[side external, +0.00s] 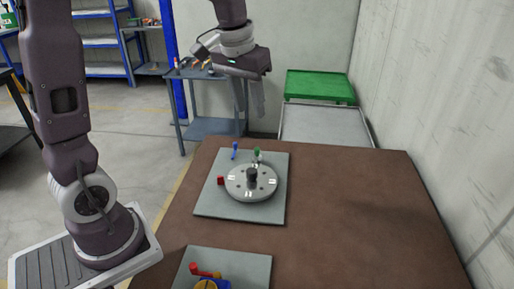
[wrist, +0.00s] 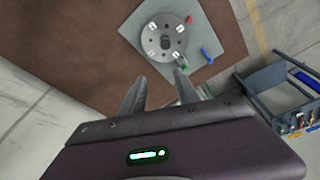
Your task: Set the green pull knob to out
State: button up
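The green pull knob (side external: 257,154) stands at the far edge of a round grey disc (side external: 238,188) on a grey plate (side external: 212,205). In the wrist view the green knob (wrist: 183,63) is small and sits just beyond my right finger. Whether it is in or out is too small to tell. My gripper (side external: 251,112) is above the far side of the plate, clear of the knob. In the wrist view my gripper (wrist: 159,75) has its two fingers apart with nothing between them.
A blue knob (side external: 235,150) and a red knob (side external: 221,181) stand beside the disc, which has a black centre post (side external: 252,174). A second plate (side external: 255,265) with a red-handled device (side external: 207,272) is at the near edge. The brown table (side external: 365,215) is clear on the right.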

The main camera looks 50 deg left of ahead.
jog(key=w+a+f+n+g, duration=0.1)
jog(key=w+a+f, duration=0.3)
jog(key=w+f, duration=0.1)
jog(key=n+g, duration=0.1)
send_over(257, 148)
notch_tip(257, 148, down, 9)
jog(key=shift+d+r, duration=0.1)
notch_tip(257, 148, down, 8)
jog(key=shift+r, duration=0.1)
grip_shut()
